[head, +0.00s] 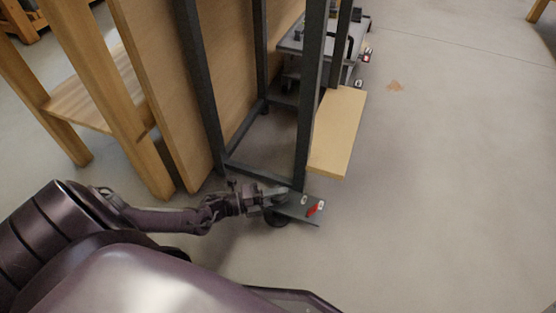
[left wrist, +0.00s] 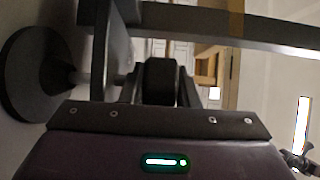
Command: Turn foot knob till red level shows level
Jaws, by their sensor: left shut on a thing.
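The foot knob (head: 277,219) is a dark round piece low at the front corner of the dark metal frame, just above the floor. My left gripper (head: 268,201) reaches in from the left and is shut on it, covering most of it. The red level (head: 314,209) lies on the dark corner plate (head: 297,210), just right of the gripper; its bubble is too small to read. In the left wrist view, a dark round foot pad (left wrist: 22,78) on a short stem shows at the left. My right gripper is not in view.
The dark frame's post (head: 308,110) rises just behind the gripper. A light wooden board (head: 338,135) juts out to its right. A wooden panel (head: 165,90) stands left of the frame. A wheeled grey unit (head: 300,42) is farther back. Open floor (head: 450,180) lies to the right.

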